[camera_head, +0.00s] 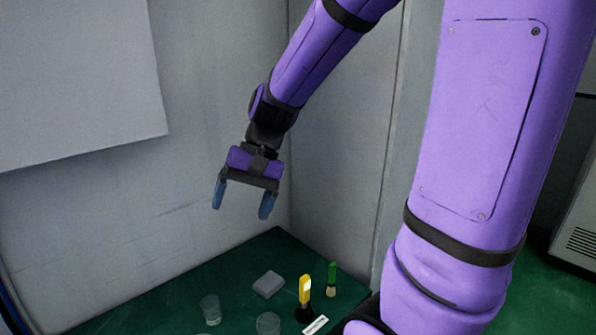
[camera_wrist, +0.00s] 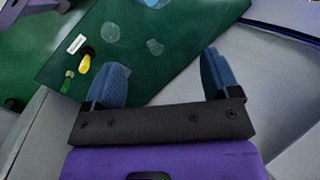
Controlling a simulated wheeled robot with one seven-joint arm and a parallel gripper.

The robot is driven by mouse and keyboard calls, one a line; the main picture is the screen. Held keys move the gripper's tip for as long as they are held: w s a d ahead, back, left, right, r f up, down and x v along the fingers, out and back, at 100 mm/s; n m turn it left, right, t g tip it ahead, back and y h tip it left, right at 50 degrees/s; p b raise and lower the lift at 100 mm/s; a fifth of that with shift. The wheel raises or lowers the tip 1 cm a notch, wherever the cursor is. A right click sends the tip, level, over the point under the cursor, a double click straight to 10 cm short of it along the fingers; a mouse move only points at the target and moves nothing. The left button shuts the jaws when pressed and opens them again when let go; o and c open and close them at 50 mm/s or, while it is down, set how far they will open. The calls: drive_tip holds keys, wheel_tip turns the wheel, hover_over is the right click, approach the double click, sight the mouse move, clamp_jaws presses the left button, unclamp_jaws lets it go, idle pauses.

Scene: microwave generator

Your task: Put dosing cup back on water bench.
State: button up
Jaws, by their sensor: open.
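The water bench (camera_head: 150,308) is a dark green top in the corner; it also shows in the wrist view (camera_wrist: 185,38). On it stand a clear cup (camera_head: 210,310) at the left and a clear round vessel (camera_head: 268,323) nearer the middle front. Either could be the dosing cup; I cannot tell which. A clear round shape also shows in the wrist view (camera_wrist: 109,32). My gripper (camera_head: 241,206) is open and empty, high above the bench, apart from everything. Its two blue fingers (camera_wrist: 168,78) are spread in the wrist view with nothing between them.
A pale grey block (camera_head: 268,284) lies behind the clear vessels. A yellow-handled tool (camera_head: 304,292), a green-handled tool (camera_head: 331,279) and a white label (camera_head: 315,325) are at the right. Grey walls (camera_head: 220,120) close in the back and left.

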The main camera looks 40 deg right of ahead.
drive_tip(key=s+d+r+n+t+h, duration=0.3)
drive_tip(key=s+r+n+t+h, duration=0.2)
drive_tip(key=s+r, duration=0.4)
drive_tip(key=s, duration=0.2)
drive_tip(key=shift+s+t, duration=0.3)
drive_tip(key=shift+c, duration=0.5)
